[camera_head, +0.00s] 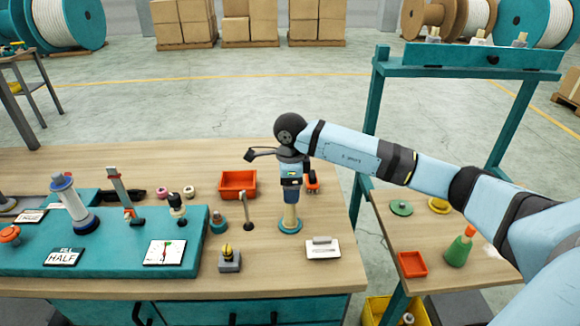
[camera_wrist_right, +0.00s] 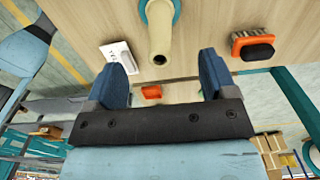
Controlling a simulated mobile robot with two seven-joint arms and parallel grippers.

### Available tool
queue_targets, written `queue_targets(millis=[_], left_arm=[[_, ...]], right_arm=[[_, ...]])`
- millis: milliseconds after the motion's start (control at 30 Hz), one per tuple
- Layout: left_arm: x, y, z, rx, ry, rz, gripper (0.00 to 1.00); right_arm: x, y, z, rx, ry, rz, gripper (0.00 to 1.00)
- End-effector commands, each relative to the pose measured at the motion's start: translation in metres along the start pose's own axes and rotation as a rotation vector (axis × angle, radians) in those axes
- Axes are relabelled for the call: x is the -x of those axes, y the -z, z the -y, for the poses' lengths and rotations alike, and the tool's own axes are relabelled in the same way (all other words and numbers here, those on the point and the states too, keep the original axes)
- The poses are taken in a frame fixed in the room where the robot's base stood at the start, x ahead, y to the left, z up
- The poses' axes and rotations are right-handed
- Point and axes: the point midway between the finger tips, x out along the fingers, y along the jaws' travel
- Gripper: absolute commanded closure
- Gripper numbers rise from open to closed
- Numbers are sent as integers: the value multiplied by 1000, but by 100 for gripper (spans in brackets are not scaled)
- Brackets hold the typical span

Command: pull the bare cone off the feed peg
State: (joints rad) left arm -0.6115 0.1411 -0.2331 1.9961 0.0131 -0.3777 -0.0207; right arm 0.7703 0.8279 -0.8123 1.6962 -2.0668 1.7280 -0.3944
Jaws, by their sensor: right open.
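The bare cone (camera_head: 290,214) is a tan, tapered tube standing upright on a round teal base (camera_head: 290,227) on the wooden bench. The peg itself is hidden inside it. My right gripper (camera_head: 291,187) points down over the cone's top. In the right wrist view the cone (camera_wrist_right: 160,38) shows nearly end-on with a dark hole at its tip. There it lies between and just beyond the two blue fingers of the right gripper (camera_wrist_right: 163,72), which are apart with nothing held. I cannot tell whether the fingers reach around the tip. My left gripper does not show.
An orange tray (camera_head: 238,184), a red brush (camera_wrist_right: 253,46) and a white card holder (camera_head: 323,248) stand around the cone. A thin dark post (camera_head: 248,212) is close at its left. The teal board (camera_head: 110,245) with several fittings fills the bench's left.

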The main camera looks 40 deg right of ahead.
Motion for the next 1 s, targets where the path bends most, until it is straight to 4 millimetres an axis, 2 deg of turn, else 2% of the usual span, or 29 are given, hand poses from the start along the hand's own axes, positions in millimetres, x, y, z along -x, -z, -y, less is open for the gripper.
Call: queue_targets(millis=[100, 300, 700, 767, 967, 1000], left_arm=[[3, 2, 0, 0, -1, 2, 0], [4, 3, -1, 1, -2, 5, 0], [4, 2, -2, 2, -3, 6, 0], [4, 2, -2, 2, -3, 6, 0], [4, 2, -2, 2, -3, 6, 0], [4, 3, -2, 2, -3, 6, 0]], right_arm=[[-22, 0, -1, -1, -3, -1, 22], [-45, 0, 0, 0, -1, 1, 22], [-52, 0, 0, 0, 0, 1, 22], [-52, 0, 0, 0, 0, 1, 33], [-52, 0, 0, 0, 0, 1, 79], [-52, 0, 0, 0, 0, 1, 55]])
